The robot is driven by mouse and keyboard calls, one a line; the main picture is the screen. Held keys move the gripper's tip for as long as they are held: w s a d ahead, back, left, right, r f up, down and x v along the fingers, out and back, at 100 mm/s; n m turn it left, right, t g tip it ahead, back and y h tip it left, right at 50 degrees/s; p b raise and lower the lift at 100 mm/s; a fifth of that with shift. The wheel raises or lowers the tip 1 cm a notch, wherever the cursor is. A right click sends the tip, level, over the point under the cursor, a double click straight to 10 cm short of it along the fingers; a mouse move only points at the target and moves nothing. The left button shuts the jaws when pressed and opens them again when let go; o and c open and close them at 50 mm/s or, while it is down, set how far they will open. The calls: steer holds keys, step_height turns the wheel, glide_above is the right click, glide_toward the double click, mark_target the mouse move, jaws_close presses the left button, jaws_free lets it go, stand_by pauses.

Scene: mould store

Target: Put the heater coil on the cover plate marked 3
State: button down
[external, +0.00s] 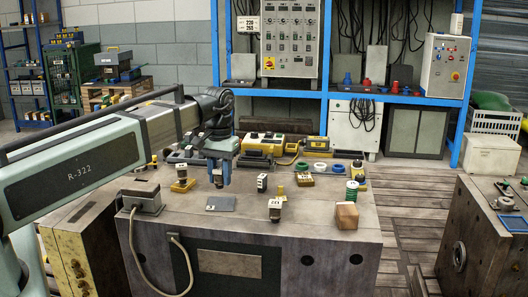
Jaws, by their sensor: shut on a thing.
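My gripper (219,184) points down over the left middle of the workbench (320,222). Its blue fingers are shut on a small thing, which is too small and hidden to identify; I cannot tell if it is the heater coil. A flat grey plate (224,203) lies on the bench just below the gripper. It has a small mark at its left end that I cannot read, so I cannot tell if it is the cover plate marked 3. The gripper is above the plate, seemingly apart from it.
A yellow-based part (182,181) stands left of the gripper, small labelled parts (262,182) (275,208) to its right. A green ribbed cylinder (352,190) and a wooden block (346,216) stand further right. A grey box with a cable (142,197) sits at the front left.

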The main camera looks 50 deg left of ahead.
mark_target(221, 202)
steer(key=shift+f, duration=2.3)
steer(key=c, duration=0.8)
jaws_free()
steer(key=shift+f, duration=0.15)
steer(key=r, duration=1.2)
steer(key=shift+w+r, duration=0.2)
steer(key=shift+o, duration=0.2)
